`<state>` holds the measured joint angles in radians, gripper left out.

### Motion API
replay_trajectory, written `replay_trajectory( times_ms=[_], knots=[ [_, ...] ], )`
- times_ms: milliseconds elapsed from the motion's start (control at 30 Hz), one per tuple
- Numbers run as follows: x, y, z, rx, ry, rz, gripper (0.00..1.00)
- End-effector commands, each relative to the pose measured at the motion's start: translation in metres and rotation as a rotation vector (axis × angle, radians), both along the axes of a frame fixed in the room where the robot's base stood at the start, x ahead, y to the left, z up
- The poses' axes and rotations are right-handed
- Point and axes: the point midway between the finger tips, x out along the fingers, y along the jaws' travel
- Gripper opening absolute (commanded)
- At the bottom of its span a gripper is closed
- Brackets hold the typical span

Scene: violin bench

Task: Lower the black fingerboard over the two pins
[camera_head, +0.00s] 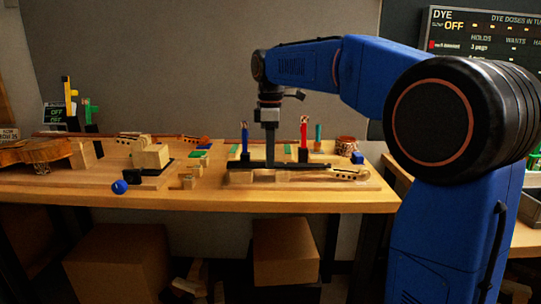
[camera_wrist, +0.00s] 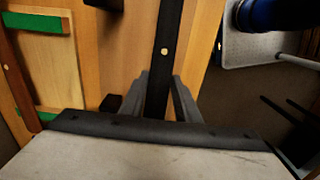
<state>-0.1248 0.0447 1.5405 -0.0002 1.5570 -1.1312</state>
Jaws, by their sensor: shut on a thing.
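The black fingerboard (camera_head: 240,165) is a long dark bar, held level in the head view. My gripper (camera_head: 270,160) points down and is shut on it near its middle. In the wrist view the fingerboard (camera_wrist: 168,40) runs up between the two fingers of my gripper (camera_wrist: 161,85), with a small pale dot on its face. A pale wooden neck with a pegbox (camera_head: 348,174) lies below and to the right, close under the fingerboard. I cannot tell whether the two touch. The two pins cannot be made out.
A blue tool (camera_head: 245,136) and a red tool (camera_head: 303,128) stand upright close behind the fingerboard. A patterned cup (camera_head: 346,145) is at the right. Wooden blocks (camera_head: 151,157), a blue ball (camera_head: 119,187) and a violin body (camera_head: 35,152) lie left. The bench front (camera_head: 220,198) is clear.

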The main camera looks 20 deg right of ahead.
Motion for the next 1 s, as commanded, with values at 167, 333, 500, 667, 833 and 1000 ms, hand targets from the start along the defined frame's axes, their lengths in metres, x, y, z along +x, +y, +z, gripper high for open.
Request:
replay_trajectory(
  times_ms=[167,333,500,667,833,1000],
  knots=[
    [0.0,0.0,0.0001,0.0,0.0,0.0,0.06],
    [0.0,0.0,0.0001,0.0,0.0,0.0,0.06],
    [0.0,0.0,0.0001,0.0,0.0,0.0,0.06],
    [-0.0001,0.0,-0.0011,0.0,0.0,0.0,0.06],
    [-0.0002,0.0,-0.0048,0.0,0.001,0.0,0.06],
    [-0.0001,0.0,-0.0079,0.0,0.0,0.0,0.06]
  ],
)
